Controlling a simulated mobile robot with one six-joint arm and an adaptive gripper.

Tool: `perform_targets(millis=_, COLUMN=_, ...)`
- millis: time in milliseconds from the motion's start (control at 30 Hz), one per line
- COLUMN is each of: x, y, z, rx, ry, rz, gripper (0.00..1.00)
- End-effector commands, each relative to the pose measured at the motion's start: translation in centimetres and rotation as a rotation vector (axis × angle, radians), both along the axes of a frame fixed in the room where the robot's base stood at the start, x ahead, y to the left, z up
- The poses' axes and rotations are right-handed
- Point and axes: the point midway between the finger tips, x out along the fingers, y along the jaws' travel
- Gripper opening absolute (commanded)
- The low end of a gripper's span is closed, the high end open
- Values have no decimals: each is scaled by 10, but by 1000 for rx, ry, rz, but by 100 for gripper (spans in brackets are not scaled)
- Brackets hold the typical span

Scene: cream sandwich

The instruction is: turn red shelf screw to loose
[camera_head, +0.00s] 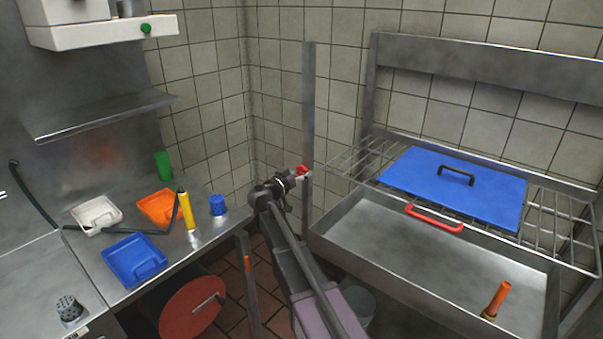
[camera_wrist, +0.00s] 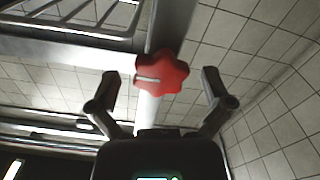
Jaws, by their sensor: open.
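The red shelf screw (camera_head: 302,170) is a small star-shaped knob on the upright metal post (camera_head: 308,110) at the shelf's left end. In the wrist view the red screw (camera_wrist: 162,74) shows large, with several rounded lobes and a pale bar across its face. My gripper (camera_wrist: 161,82) is open, with one finger on each side of the screw and a gap to it on both sides. In the head view my gripper (camera_head: 285,184) is just left of the screw, partly hidden by my own arm.
A wire rack with a blue lid (camera_head: 455,187) and a metal basin (camera_head: 440,265) with a red handle (camera_head: 434,218) lie to the right. On the left counter are blue (camera_head: 134,260), orange (camera_head: 159,207) and white (camera_head: 97,216) trays and a yellow bottle (camera_head: 186,210). A tiled wall is behind.

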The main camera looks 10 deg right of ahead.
Motion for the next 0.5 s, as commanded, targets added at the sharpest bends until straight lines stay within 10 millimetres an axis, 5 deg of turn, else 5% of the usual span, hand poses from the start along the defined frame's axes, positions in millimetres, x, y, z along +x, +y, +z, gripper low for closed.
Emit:
perform_targets(millis=367, x=2, y=-3, z=0, rx=0, ry=0, rz=1, gripper=100)
perform_targets(millis=500, x=2, y=-3, z=0, rx=0, ry=0, rz=1, gripper=61)
